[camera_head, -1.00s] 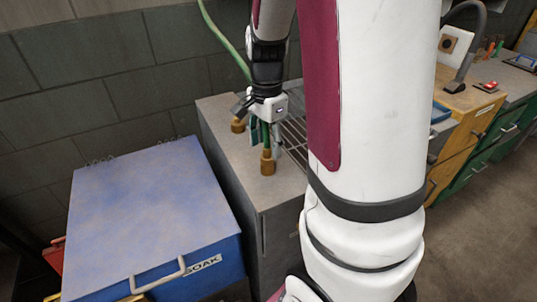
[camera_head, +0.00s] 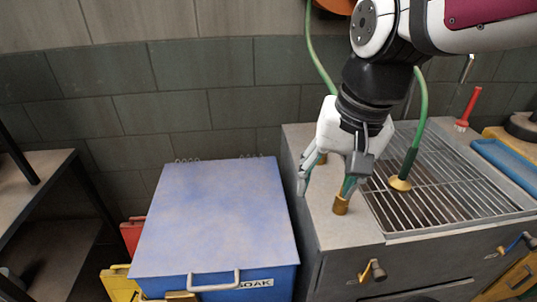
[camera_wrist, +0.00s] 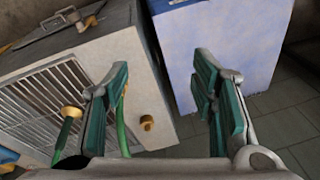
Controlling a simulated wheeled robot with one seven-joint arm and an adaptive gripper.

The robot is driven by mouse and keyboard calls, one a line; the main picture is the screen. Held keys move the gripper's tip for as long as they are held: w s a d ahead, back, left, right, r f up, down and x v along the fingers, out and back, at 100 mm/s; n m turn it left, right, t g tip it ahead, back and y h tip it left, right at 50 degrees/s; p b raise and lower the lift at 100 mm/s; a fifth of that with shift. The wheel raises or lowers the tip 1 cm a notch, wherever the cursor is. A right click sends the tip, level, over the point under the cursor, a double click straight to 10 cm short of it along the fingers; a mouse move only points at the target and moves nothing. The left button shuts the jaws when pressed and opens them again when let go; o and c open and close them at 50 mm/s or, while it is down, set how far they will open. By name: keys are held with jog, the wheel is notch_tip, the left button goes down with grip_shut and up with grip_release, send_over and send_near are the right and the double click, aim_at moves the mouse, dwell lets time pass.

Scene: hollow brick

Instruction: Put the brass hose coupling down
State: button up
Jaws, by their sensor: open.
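A small brass coupling (camera_head: 340,204) stands on the bare grey top of the cabinet, left of the grill. It also shows on that top in the wrist view (camera_wrist: 146,122). My gripper (camera_head: 326,183) hangs over the cabinet's left part, its fingers pointing down. In the head view one finger overlaps the coupling's upper edge; contact cannot be told. In the wrist view my gripper's green-padded fingers (camera_wrist: 164,100) are wide apart, with nothing held between them. A second brass fitting (camera_head: 400,184), flared, is at the end of a green hose over the grill; it shows in the wrist view (camera_wrist: 72,111).
The grey cabinet (camera_head: 337,240) carries a wire grill (camera_head: 450,205). A blue chest marked SOAK (camera_head: 215,215) stands close on its left. A green hose (camera_head: 318,55) hangs by the wall behind. A red-handled brush (camera_head: 468,108) and blue tray (camera_head: 508,163) are at right.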

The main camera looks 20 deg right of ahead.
jog(key=s+a+n+t, duration=0.1)
jog(key=s+a+n, duration=0.2)
jog(key=s+n, duration=0.3)
jog(key=shift+s+a, duration=0.2)
jog(key=shift+a, duration=0.2)
